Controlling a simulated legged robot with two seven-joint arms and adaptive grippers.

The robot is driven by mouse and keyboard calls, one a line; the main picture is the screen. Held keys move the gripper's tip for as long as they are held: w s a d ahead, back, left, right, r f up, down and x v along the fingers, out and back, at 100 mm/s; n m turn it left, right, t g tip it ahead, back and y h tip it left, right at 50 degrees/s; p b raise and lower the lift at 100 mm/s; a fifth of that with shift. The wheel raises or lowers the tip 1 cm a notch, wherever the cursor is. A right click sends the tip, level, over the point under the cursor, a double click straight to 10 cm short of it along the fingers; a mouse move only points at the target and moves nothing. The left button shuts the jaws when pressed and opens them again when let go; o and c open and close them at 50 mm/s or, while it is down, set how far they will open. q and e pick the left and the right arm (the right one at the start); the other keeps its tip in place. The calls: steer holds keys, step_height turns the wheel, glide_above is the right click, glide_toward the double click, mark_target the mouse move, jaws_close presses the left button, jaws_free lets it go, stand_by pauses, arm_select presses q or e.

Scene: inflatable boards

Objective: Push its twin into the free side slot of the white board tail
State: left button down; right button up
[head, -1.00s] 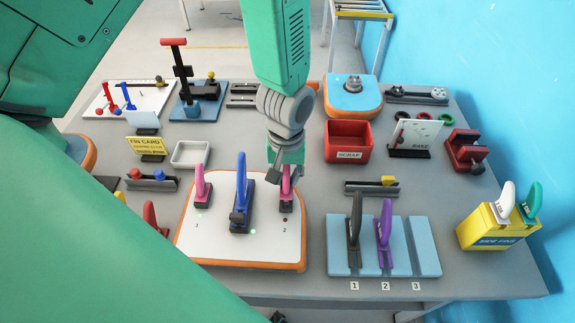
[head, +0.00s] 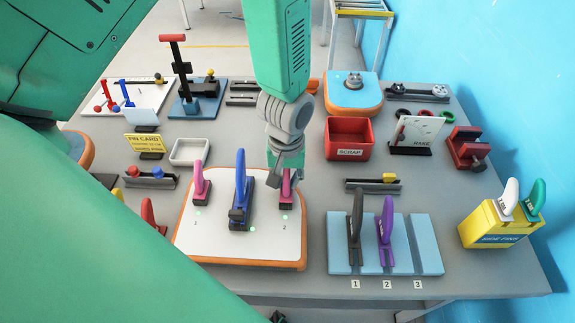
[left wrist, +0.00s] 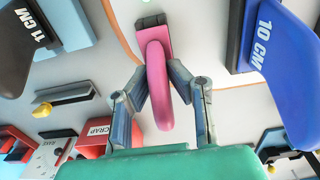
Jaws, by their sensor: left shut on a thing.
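The white board tail (head: 262,250) with an orange rim lies at the front middle of the table. A pink side fin (head: 201,190) stands in its left slot, marked 1. A tall blue fin (head: 240,195) stands in the middle. The twin pink fin (head: 286,207) stands upright at the right slot, marked 2, its base down at the board. My left gripper (head: 287,178) is shut on this twin from above; in the left wrist view, its fingers flank the pink loop (left wrist: 157,85). Green lights show beside both slots and the blue fin. My right gripper is not in view.
A light-blue rack (head: 427,245) with a black fin (head: 355,230) and a purple fin (head: 385,235) stands to the right. A red scrap bin (head: 349,140) is behind. A yellow side-fins box (head: 498,226) sits at the right edge.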

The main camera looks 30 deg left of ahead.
mark_target(287, 173)
arm_select(q)
steer(key=c, duration=1.4)
jaws_free()
steer(key=shift+f, duration=0.15)
steer(key=shift+c, duration=0.2)
steer(key=shift+r, duration=0.5)
step_height(287, 173, up, 11)
steer(key=shift+f, duration=0.1)
